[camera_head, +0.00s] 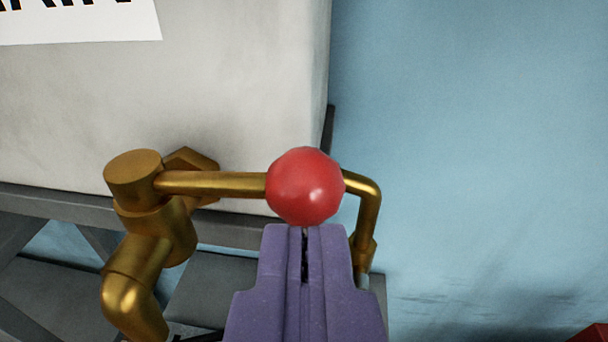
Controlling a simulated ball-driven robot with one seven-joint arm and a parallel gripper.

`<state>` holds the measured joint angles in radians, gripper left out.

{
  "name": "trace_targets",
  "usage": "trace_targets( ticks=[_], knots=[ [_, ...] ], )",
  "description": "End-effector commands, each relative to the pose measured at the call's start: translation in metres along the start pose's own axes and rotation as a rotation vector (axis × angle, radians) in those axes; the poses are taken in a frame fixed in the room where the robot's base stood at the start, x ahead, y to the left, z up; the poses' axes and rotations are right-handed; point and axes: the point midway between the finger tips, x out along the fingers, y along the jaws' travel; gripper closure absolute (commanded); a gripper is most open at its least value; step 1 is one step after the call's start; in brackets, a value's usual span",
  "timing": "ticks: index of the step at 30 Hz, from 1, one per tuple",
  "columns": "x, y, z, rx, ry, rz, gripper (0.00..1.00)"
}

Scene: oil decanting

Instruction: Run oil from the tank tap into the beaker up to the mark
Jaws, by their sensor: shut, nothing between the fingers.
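The pale grey tank (235,95) fills the upper left of the view. A brass tap (150,215) sits at its lower front, with its bent spout (130,300) pointing down at lower left. A brass lever (210,184) runs right from the tap's top to a red ball knob (305,187). My purple gripper (304,232) is shut and empty, its tips just below the knob in the picture. I cannot tell whether they touch it. The beaker and its mark are not in view.
A grey metal stand (235,228) supports the tank. Another brass pipe (370,205) bends down behind the knob. A blue wall (470,130) fills the right side. A red object (592,334) shows at the lower right corner.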

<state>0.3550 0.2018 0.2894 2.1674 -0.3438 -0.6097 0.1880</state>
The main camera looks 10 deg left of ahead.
Motion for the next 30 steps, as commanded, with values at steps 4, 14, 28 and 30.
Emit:
trace_targets(
  ticks=[4, 14, 28, 30],
  knots=[
    [0.013, 0.000, -0.001, 0.001, 0.000, 0.000, 1.00],
    [0.016, 0.000, 0.000, -0.001, 0.000, 0.000, 1.00],
    [0.032, 0.005, -0.002, -0.001, 0.001, 0.001, 1.00],
    [0.032, 0.005, -0.003, 0.000, 0.002, 0.001, 1.00]
  ],
)
